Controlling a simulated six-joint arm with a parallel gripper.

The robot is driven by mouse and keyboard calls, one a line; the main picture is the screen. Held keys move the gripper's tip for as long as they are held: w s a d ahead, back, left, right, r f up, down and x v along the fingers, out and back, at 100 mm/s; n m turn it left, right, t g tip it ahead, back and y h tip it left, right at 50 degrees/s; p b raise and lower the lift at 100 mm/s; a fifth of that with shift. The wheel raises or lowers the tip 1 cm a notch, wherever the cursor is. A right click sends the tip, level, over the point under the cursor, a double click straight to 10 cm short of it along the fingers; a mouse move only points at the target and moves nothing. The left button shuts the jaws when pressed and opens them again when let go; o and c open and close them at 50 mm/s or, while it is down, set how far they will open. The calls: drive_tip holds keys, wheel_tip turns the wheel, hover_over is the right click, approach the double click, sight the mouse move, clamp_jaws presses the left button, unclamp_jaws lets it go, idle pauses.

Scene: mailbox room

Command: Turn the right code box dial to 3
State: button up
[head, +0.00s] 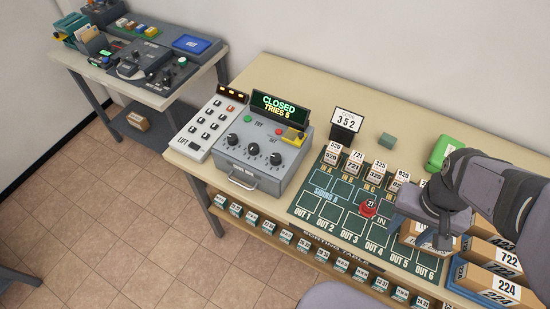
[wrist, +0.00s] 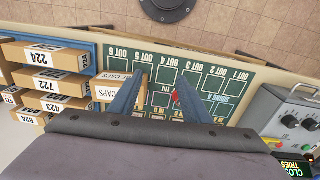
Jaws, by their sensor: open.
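The grey code box (head: 262,181) stands on the sorting table, with three black dials on its sloped face. The right dial (head: 275,159) is the one nearest the yellow switch; its setting is too small to read. In the wrist view the code box (wrist: 262,108) shows at the right edge, partly cut off, with a dark dial (wrist: 282,91) on it. The display (head: 279,106) reads CLOSED, TRIES 5. My gripper (wrist: 158,92) is open and empty above the sorting mat's right part, well to the right of the code box.
The green sorting mat (head: 322,194) holds rows of small labelled blocks and a red round piece (head: 368,208) marked 21. Parcels (head: 492,285) are stacked in a blue tray at the right. A lift panel (head: 206,128) adjoins the box's left side. A second table (head: 90,72) stands at the back left.

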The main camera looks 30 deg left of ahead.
drive_tip(key=w+a+f+b, duration=0.1)
drive_tip(key=w+a+b, duration=0.2)
drive_tip(key=w+a, duration=0.35)
drive_tip(key=t+b, duration=0.4)
drive_tip(key=b, duration=0.7)
approach(276, 157)
drive_tip(key=shift+p+x, duration=0.55)
drive_tip(key=shift+x, duration=3.5)
drive_tip(key=c, duration=1)
drive_tip(key=shift+c, duration=0.2)
